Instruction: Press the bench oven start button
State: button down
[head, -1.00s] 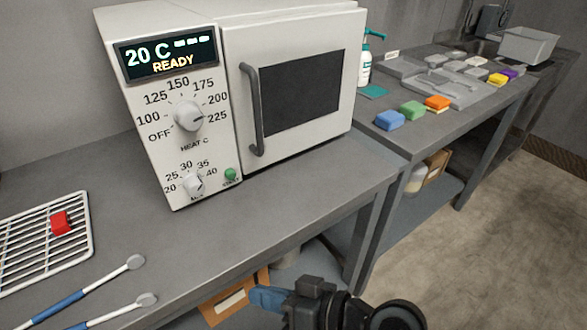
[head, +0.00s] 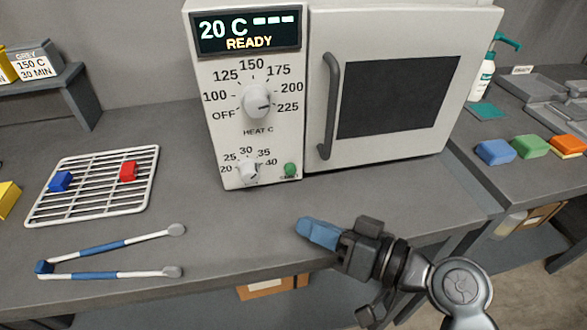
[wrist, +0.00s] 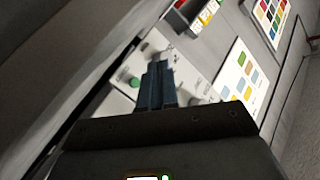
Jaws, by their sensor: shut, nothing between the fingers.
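The white bench oven (head: 220,110) stands on the grey bench, its door shut, its display (head: 248,32) reading 20 C and READY. The green start button (head: 291,169) is low on its front panel, right of the small timer knob (head: 249,172). The button also shows in the wrist view (wrist: 134,82), left of my fingers. My gripper (head: 303,228) is shut and empty, its blue fingertips in front of and below the button in the head view, apart from the oven. In the wrist view the fingers (wrist: 158,70) point toward the panel.
A wire rack (head: 92,206) with a blue and a red block lies left of the oven. Tongs (head: 110,275) lie near the bench front. Blue, green and orange blocks (head: 530,147) sit on the right bench. The bench top before the oven is clear.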

aim_at(290, 169)
jog(key=w, duration=0.2)
jog(key=w+a, duration=0.1)
jog(key=w, duration=0.1)
jog(key=w+a+b, duration=0.1)
jog(key=w, duration=0.2)
jog(key=shift+f, duration=0.1)
jog(key=shift+w+a+b, duration=0.25)
jog(key=shift+w+b, duration=0.1)
jog(key=shift+w, duration=0.4)
jog(key=shift+w, duration=0.15)
dwell(1.5)
jog(key=shift+w+a+b, duration=0.1)
jog(key=shift+w+b, duration=0.15)
jog(key=shift+b, duration=0.05)
jog(key=shift+w+a, duration=0.15)
jog(key=shift+w, duration=0.25)
dwell(0.7)
dwell(0.3)
jog(key=shift+s+d, duration=0.25)
jog(key=shift+s, duration=0.6)
